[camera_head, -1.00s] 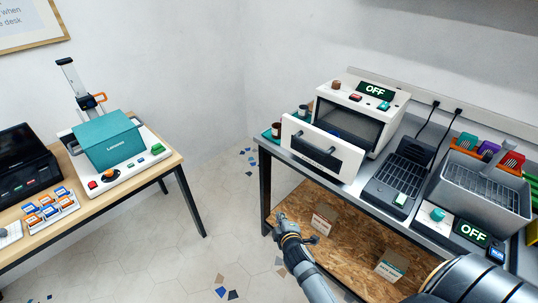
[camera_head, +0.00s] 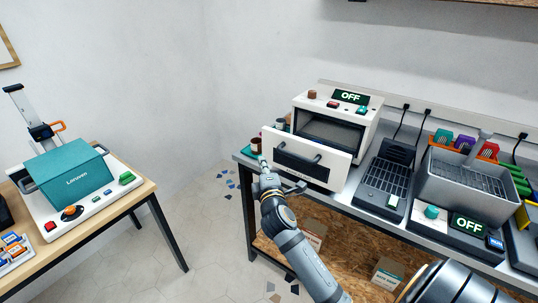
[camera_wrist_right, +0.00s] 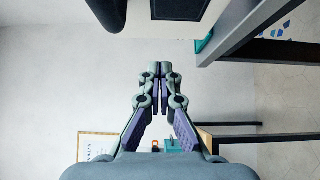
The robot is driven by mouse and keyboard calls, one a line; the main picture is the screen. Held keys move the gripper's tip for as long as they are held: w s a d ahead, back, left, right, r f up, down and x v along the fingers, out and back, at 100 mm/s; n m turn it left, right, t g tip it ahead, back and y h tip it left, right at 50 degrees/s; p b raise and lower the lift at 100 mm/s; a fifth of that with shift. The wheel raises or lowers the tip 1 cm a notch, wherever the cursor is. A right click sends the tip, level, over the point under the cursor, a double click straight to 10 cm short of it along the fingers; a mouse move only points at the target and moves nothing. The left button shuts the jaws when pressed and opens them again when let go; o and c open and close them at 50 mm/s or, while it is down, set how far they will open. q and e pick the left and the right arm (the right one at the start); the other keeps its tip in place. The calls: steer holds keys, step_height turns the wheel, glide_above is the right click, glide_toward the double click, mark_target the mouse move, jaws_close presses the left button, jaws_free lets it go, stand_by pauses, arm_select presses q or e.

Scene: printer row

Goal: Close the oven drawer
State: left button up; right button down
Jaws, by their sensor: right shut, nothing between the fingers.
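The white oven (camera_head: 361,109) stands on the bench at the back, with a display reading OFF. Its drawer is pulled out, and the white drawer front (camera_head: 337,168) with a dark panel and grey handle (camera_head: 299,157) stands forward of the body. My right gripper (camera_head: 263,163) is shut and empty, at the left end of the drawer front. I cannot tell whether it touches. In the right wrist view the shut fingers (camera_wrist_right: 155,68) point up toward part of the white front (camera_wrist_right: 138,22) at the top. My left gripper is not in view.
A black slotted tray unit (camera_head: 385,184) and a grey basin (camera_head: 470,187) stand right of the oven. A brown cup (camera_head: 256,146) is left of the drawer. A teal press (camera_head: 70,177) sits on the left table. Open floor lies between the tables.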

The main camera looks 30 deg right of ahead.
mark_target(267, 148)
steer(key=w+d, duration=0.2)
steer(key=d, duration=0.1)
steer(key=shift+w+d, duration=0.1)
steer(key=shift+w, duration=0.25)
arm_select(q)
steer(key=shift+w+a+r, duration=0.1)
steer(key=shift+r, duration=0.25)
arm_select(e)
steer(key=shift+w+d, duration=0.2)
steer(key=shift+d, duration=0.35)
